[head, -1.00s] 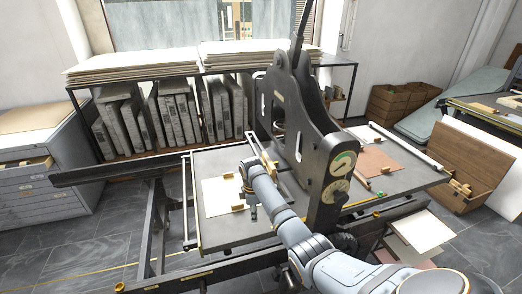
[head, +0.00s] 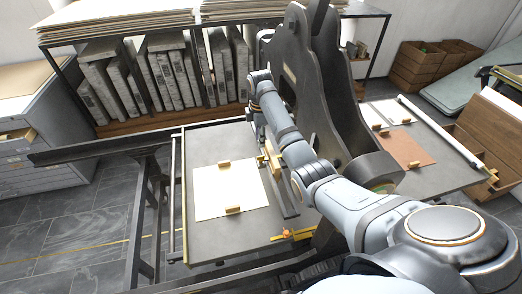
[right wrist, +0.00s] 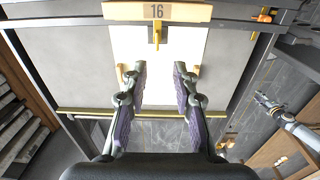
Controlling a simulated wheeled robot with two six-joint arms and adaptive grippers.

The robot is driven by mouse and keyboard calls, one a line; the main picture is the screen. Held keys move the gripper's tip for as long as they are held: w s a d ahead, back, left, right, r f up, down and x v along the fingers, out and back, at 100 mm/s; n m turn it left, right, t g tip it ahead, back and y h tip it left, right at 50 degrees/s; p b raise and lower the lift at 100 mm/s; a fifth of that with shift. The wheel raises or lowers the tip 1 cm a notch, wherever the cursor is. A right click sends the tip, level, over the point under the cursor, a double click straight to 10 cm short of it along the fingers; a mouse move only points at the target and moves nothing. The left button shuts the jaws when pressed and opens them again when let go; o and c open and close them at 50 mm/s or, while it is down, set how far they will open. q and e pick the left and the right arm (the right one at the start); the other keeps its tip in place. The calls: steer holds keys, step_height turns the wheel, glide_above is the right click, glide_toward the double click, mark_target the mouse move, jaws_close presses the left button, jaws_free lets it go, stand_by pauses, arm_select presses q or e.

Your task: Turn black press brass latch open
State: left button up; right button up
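The black press (head: 300,75) stands upright over its grey bed. A wooden bar with a brass piece (head: 270,158) sits at the left side of the press frame. In the right wrist view the wooden bar (right wrist: 185,12) bears the number 16, and the brass latch (right wrist: 157,33) hangs from its middle. My right gripper (right wrist: 161,68) is open and empty, its two fingers apart below the latch in that view, not touching it. In the head view the right gripper (head: 256,118) is partly hidden beside the press. What looks like my left gripper (right wrist: 263,101) shows small at the right.
A white sheet (head: 215,190) with small wooden blocks lies on the press bed (head: 210,240). A brown sheet (head: 408,148) and a white roller (head: 440,130) lie on its right part. A rack of grey slabs (head: 165,80) stands behind; drawers (head: 40,120) stand left.

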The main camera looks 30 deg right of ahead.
glide_above(263, 159)
steer(key=f, duration=0.2)
steer(key=a+f, duration=0.1)
steer(key=f, duration=0.1)
steer(key=shift+w+f+p, duration=0.1)
steer(key=shift+p, duration=0.25)
steer(key=f, duration=0.4)
steer(key=shift+w+d+f, duration=0.15)
steer(key=shift+w+f, duration=0.05)
steer(key=shift+f, duration=0.55)
steer(key=shift+c, duration=0.5)
steer(key=c, duration=0.5)
arm_select(q)
steer(key=shift+w+d+r, duration=0.35)
steer(key=shift+w+r, duration=0.15)
steer(key=shift+r, duration=0.25)
